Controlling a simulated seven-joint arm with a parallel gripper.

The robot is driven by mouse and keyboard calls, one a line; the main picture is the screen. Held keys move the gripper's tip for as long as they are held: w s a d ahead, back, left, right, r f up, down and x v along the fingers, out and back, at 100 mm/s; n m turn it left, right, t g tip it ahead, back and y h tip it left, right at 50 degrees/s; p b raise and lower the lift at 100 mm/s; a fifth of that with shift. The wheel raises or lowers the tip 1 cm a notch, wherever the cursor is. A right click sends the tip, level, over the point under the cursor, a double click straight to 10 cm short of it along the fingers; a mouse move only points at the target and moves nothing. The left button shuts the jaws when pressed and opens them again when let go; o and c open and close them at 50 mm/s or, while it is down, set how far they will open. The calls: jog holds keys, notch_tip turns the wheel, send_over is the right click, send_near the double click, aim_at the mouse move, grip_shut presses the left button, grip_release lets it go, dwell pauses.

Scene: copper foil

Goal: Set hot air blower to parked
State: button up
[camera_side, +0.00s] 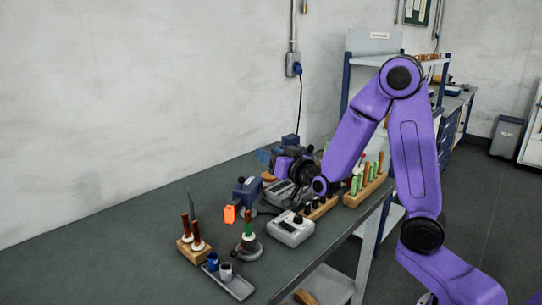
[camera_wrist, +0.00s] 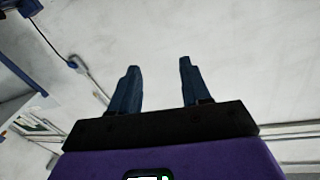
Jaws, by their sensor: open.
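My gripper (camera_side: 264,157) is level above the back part of the bench, pointing left toward the wall. Its two blue fingers (camera_wrist: 158,80) are apart with nothing between them in the wrist view. I cannot tell for sure which thing is the hot air blower. A grey box (camera_side: 290,231) with dark knobs on top stands near the bench's right edge. Behind it, a blue block-like device (camera_side: 246,190) stands near an orange piece (camera_side: 230,214). Dark and grey items below my gripper are partly hidden by my arm. The wrist view shows no bench objects.
A wooden block with two dark-red-handled tools (camera_side: 193,245) stands at front left. A grey tray (camera_side: 238,287) holds small cups. A round base with an upright handle (camera_side: 249,248) stands near it. Wooden racks with green and orange handles (camera_side: 365,193) line the right edge. The bench's left is clear.

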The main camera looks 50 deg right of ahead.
jog(key=n+y, duration=0.6)
jog(key=y, duration=0.1)
send_over(241, 183)
jog(key=s+d, duration=0.1)
jog(key=s, duration=0.2)
jog(key=f, duration=0.6)
jog(key=shift+w+d+f, duration=0.15)
jog(key=shift+w+f, duration=0.05)
jog(key=shift+f, duration=0.15)
jog(key=shift+w+f+n, duration=0.2)
jog(key=shift+f+n, duration=0.1)
jog(key=shift+f, duration=0.2)
notch_tip(241, 183, down, 7)
jog(key=shift+r, duration=0.2)
jog(key=shift+x, duration=0.8)
jog(key=shift+w, duration=0.65)
grip_shut()
